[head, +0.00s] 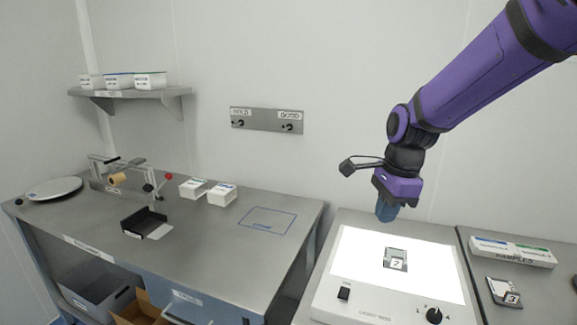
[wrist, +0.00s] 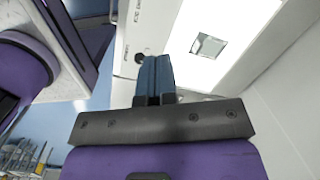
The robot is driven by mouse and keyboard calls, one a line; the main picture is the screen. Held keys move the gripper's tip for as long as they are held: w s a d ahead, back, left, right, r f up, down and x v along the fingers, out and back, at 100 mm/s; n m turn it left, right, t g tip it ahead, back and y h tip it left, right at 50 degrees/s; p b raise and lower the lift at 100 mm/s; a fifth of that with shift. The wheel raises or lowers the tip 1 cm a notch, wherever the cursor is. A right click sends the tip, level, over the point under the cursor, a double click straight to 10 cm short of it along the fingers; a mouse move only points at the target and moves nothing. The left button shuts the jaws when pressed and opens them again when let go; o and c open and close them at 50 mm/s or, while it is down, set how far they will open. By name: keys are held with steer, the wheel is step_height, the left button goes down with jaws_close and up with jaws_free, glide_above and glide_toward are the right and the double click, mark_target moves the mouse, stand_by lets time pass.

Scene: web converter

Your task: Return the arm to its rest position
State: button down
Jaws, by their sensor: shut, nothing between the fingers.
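My arm is purple with black joints and reaches in from the upper right of the head view. My gripper (head: 387,212) points down above the back part of the lit light box (head: 362,290), with nothing held. In the wrist view my gripper (wrist: 154,66) has its two blue fingers pressed together. A small sample marked 2 (head: 396,260) lies on the bright panel, below and apart from the fingers. The sample also shows in the wrist view (wrist: 208,46).
A steel bench (head: 190,255) at left holds a black tray (head: 143,222), white boxes (head: 222,194) and a roller fixture (head: 118,179). A samples rack (head: 512,252) and a sample marked 3 (head: 504,292) lie at right. A wall plate (head: 266,120) and shelf (head: 130,93) are behind.

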steer(key=s+d+r+n+t, duration=0.1)
steer(key=s+d+r+n, duration=0.2)
steer(key=s+n, duration=0.2)
steer(key=s+d+r+n+t, duration=0.2)
steer(key=s+d+r+n, duration=0.1)
steer(key=s, duration=0.5)
steer(key=s+d+r+n+t+h, duration=0.1)
steer(key=s+d+r+n, duration=0.2)
steer(key=s+n, duration=0.4)
steer(key=shift+r+n, duration=0.4)
steer(key=shift+r, duration=0.5)
steer(key=c, duration=1.8)
jaws_free()
steer(key=shift+s+n+t, duration=0.3)
steer(key=shift+s, duration=0.1)
steer(key=shift+c, duration=0.2)
steer(key=o, duration=0.7)
steer(key=shift+s+d, duration=0.1)
steer(key=shift+s, duration=0.15)
steer(key=shift+o, duration=1.3)
steer(key=shift+w, duration=0.1)
steer(key=m+g+y, duration=0.2)
steer(key=m+g, duration=0.2)
steer(key=g, duration=0.5)
glide_above(344, 291)
steer(key=w+d, duration=0.2)
steer(key=w, duration=0.2)
step_height(344, 291, down, 24)
steer(key=x, duration=1)
steer(key=shift+s+f, duration=0.2)
